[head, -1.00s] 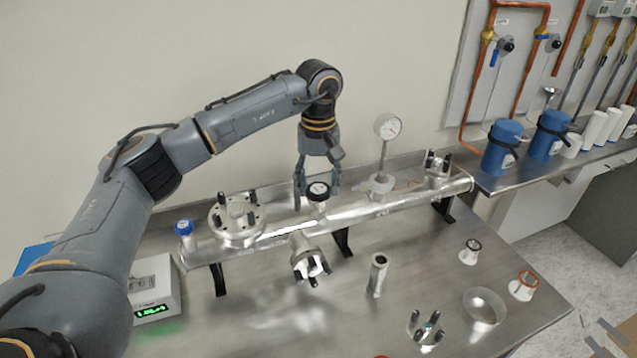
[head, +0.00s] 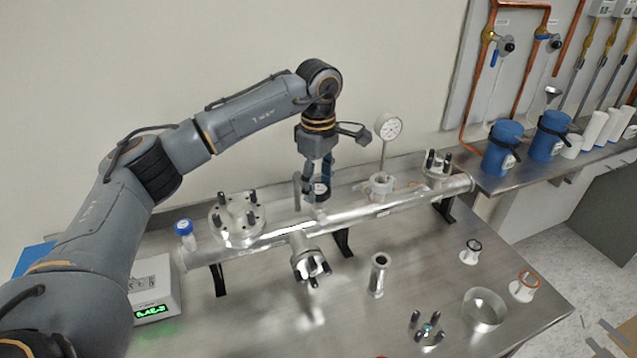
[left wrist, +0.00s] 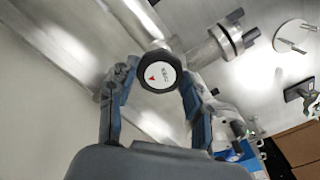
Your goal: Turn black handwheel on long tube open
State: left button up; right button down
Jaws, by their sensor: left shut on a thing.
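A long shiny metal tube (head: 370,211) lies across the bench on black supports, and it also shows in the left wrist view (left wrist: 68,47). A small black handwheel (head: 320,188) with a white and red marked cap stands on top of the tube near its middle. In the left wrist view the handwheel (left wrist: 158,73) sits between the two fingers. My left gripper (head: 313,186) comes down from above and is shut on the handwheel, with a finger at either side. My right gripper is not clearly in view.
A dial gauge (head: 388,127) stands on the tube to the right, and a blue-capped fitting (head: 184,232) is at its left end. Bolted flanges (head: 236,219) stick up from the tube.

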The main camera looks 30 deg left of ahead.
pick_arm(q)
jog(key=n, duration=0.5)
jog(key=shift+n, duration=0.3)
jog(key=n, duration=0.4)
jog(key=shift+n, duration=0.3)
jog(key=n, duration=2)
jog(key=shift+p, duration=0.4)
jog(key=n, duration=0.5)
jog(key=shift+d, duration=0.1)
jog(key=shift+n+p, duration=0.45)
jog(key=shift+n, duration=1.95)
